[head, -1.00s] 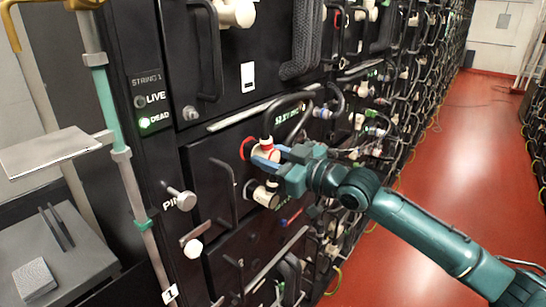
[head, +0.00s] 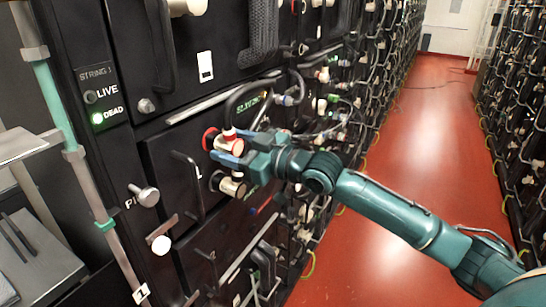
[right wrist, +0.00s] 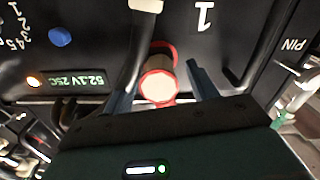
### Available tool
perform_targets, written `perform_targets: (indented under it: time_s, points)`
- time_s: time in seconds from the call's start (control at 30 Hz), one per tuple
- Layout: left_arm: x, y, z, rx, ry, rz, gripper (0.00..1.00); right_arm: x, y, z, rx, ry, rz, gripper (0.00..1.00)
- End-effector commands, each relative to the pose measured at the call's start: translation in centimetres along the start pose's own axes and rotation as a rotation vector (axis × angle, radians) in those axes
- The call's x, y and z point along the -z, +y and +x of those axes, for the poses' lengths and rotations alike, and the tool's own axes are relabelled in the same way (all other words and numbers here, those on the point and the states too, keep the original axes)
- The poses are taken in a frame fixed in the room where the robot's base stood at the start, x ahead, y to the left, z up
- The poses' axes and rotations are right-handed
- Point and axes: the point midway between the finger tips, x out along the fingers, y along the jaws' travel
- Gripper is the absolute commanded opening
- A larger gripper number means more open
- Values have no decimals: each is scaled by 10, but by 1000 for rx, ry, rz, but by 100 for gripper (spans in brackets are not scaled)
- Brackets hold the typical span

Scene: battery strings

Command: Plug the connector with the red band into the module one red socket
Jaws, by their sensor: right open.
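The cream connector with the red band (head: 230,144) is at module one's red-ringed socket (head: 209,139), its body pointing out from the panel. In the right wrist view the connector (right wrist: 157,88) shows end-on in front of the red ring (right wrist: 161,51); I cannot tell how deep it sits. My right gripper (head: 232,147) is open, with blue fingers on either side of the connector. In the right wrist view, gaps show between the connector and the fingers of the gripper (right wrist: 162,92). My left gripper is not in view.
Another cream connector (head: 232,186) with a dark ring sits just below. A black handle (head: 190,180) and a silver PIN knob (head: 146,196) are to the left. The green DEAD light (head: 98,118) is lit. The red aisle floor (head: 400,170) is clear.

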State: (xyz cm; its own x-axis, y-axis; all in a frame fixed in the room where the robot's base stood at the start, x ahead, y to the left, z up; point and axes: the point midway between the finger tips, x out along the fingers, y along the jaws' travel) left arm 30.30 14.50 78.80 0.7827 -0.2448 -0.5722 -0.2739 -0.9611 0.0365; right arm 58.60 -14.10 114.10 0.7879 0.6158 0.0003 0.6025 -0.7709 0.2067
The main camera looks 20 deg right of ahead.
Motion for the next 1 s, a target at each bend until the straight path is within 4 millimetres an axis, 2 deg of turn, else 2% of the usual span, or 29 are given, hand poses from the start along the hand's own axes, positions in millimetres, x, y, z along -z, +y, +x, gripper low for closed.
perform_targets:
  time_s: [0.03,0.2,0.4,0.5,0.7,0.97,1.0]
  points:
    - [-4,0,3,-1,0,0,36,-5,0,-15,-2,-6,-4,58]
    - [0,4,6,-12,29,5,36,-6,0,-56,-2,-7,-7,58]
    - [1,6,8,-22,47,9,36,-5,0,-96,-1,-6,-5,58]
    - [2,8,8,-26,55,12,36,-4,0,-110,-2,-5,-4,58]
    - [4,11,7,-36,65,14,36,-2,0,-124,-1,-1,-2,58]
    - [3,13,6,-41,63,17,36,0,0,-126,0,0,-2,58]
    - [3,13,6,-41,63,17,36,0,0,-126,-1,1,-3,55]
